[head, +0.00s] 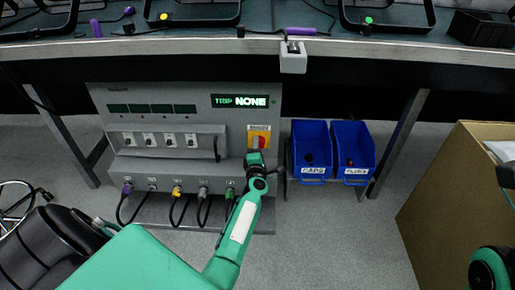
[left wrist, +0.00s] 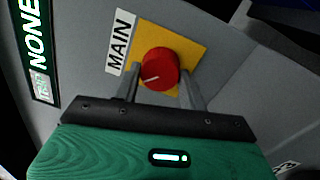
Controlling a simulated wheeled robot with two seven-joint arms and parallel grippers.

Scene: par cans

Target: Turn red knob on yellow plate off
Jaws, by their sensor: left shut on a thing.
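The red knob (left wrist: 158,68) sits on the yellow plate (left wrist: 188,40), with a light pointer line on its face, beside a label reading MAIN (left wrist: 121,43). In the head view the yellow plate (head: 259,132) is on the right part of the grey panel, with the red knob mostly hidden near my gripper. My left gripper (head: 255,160) reaches up to the plate from below. In the left wrist view its two fingers (left wrist: 160,88) stand on either side of the knob, shut on it. My right gripper is not clearly in view.
The grey panel (head: 110,100) has a green display (head: 240,101) reading NONE, switches and plugged cables. Two blue bins (head: 311,150) stand right of it. A bench edge (head: 200,46) runs above. A cardboard box (head: 450,200) stands at the right. Floor between is clear.

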